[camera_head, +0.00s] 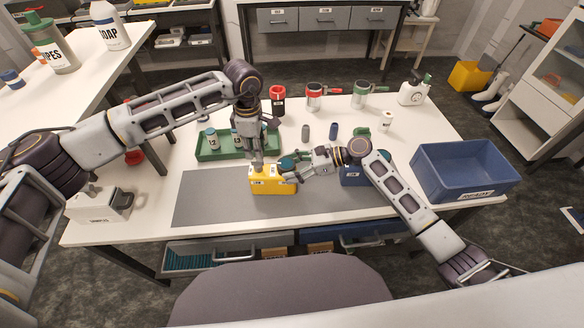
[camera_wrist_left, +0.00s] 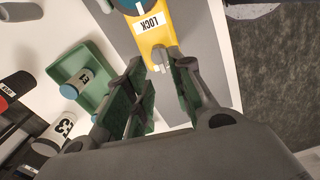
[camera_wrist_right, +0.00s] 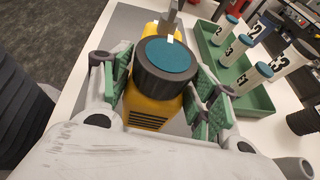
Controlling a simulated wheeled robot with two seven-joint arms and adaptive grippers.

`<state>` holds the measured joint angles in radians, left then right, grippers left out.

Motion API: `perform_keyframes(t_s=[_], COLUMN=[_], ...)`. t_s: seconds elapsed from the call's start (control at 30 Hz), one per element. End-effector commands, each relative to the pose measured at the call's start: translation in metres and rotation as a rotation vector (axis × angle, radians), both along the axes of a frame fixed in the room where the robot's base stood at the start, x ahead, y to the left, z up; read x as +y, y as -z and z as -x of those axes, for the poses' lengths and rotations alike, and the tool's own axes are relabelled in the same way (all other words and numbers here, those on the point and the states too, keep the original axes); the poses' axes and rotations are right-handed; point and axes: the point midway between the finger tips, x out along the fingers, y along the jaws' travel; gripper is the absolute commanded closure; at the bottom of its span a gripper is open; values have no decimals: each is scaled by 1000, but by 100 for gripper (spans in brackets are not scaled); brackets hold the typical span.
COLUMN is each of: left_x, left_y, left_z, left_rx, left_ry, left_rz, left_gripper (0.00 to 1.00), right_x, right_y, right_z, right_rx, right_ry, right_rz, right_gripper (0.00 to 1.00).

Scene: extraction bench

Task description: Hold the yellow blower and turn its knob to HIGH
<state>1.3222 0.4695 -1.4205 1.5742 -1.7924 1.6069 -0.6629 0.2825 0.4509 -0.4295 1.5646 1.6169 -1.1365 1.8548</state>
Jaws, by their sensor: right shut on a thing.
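The yellow blower (camera_head: 272,183) stands on the grey mat near the front of the bench. In the right wrist view its dark round knob with a teal face (camera_wrist_right: 168,60) points toward the camera, with a white mark at the upper edge. My right gripper (camera_wrist_right: 165,80) has its fingers on both sides of the knob and is shut on it. The yellow body (camera_wrist_right: 150,108) shows behind. My left gripper (camera_head: 256,163) is above the blower. In the left wrist view, its fingers (camera_wrist_left: 160,66) are apart at the blower's narrow end, beside a white LOCK label (camera_wrist_left: 153,22).
A green tray (camera_head: 208,155) with several teal-capped bottles lies behind left. A blue READY bin (camera_head: 465,172) stands at right, and a blue item (camera_head: 352,178) is partly hidden by my right arm. Red and green containers line the back. The mat's left part is clear.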

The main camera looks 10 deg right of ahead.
Motion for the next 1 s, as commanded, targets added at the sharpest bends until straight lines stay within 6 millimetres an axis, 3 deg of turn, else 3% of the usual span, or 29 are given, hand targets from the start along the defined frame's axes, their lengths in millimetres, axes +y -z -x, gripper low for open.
perform_keyframes(t_s=[0.13, 0.17, 0.33, 0.77, 1.0], left_x=[0, 0, 0, 0, 0], left_y=[0, 0, 0, 1, 1], left_z=[0, 0, 0, 0, 0], left_rx=[0, 0, 0, 0, 0], left_ry=[0, 0, 0, 0, 0], left_rz=[0, 0, 0, 0, 0], left_gripper=[77, 77, 77, 77, 77], right_x=[0, 0, 0, -2, -16], right_y=[-1, -1, 0, -1, -6], right_z=[0, 0, 0, 0, 1], right_rx=[0, 0, 0, 0, 0], right_ry=[0, 0, 0, 0, 2], right_rz=[-1, -1, -1, 0, 2], right_gripper=[74, 36, 15, 15, 15])
